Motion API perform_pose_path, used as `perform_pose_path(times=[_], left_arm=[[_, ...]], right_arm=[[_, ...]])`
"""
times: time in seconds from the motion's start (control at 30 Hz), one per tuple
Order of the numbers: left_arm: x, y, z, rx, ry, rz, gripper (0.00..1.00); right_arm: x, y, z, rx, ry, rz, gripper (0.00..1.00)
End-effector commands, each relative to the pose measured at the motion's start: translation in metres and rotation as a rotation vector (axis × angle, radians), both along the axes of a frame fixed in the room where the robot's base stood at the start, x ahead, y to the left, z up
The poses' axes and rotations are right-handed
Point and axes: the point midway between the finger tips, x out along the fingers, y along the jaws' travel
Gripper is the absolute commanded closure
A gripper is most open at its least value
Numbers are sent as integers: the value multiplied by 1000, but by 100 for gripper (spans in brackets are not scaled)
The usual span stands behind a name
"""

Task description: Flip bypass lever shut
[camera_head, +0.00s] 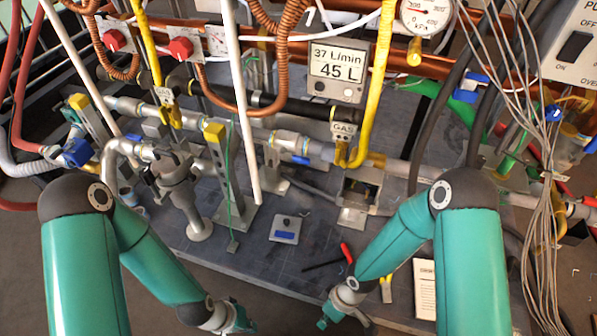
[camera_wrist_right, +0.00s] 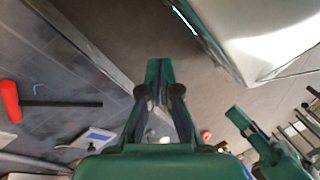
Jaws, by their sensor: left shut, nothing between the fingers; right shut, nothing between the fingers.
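No label I can read marks a bypass lever, so I cannot tell which handle it is. On the pipework, the head view shows a blue handle (camera_head: 77,152) at left and a smaller blue one (camera_head: 301,160) near the middle. Yellow parts top an upright post (camera_head: 214,132) and a post at far left (camera_head: 77,101). My left gripper (camera_head: 238,322) is shut and empty at the bottom edge, in front of the bench. My right gripper (camera_head: 324,320) is shut and empty near the bench's front edge, apart from the pipes; its closed fingers show in the right wrist view (camera_wrist_right: 158,72).
A red-handled tool (camera_head: 347,253) lies on the bench, also in the wrist view (camera_wrist_right: 10,101). A plate with a blue mark (camera_head: 286,229) and a paper card (camera_head: 425,290) lie nearby. Grey cables (camera_head: 541,200) hang at right. A white rod (camera_head: 241,100) crosses the pipes.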

Motion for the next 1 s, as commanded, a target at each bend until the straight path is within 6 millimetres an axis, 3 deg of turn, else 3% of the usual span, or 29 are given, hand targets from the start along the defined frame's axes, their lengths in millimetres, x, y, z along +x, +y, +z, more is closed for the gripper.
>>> perform_pose_path(times=[0.03,0.13,0.23,0.33,0.4,0.5,0.6,0.7,1.0], left_arm=[[0,0,-8,0,0,0,100],[0,0,-16,0,0,0,100],[0,0,-23,0,0,0,100],[0,0,-30,0,0,0,100],[0,0,-34,0,0,0,100],[0,0,-38,0,0,0,100],[0,0,-40,0,0,0,100],[0,0,-41,0,0,0,100],[0,0,-41,0,0,0,100]], right_arm=[[13,2,-15,-38,-48,226,100],[52,-5,-33,-173,-150,671,100],[115,-9,-38,-380,-274,1079,100],[189,2,-21,-642,-405,1410,100],[237,19,2,-837,-495,1577,100],[286,50,41,-1094,-604,1731,100],[314,78,75,-1289,-683,1804,100],[327,95,97,-1406,-729,1831,100],[331,101,107,-1453,-747,1839,100]])
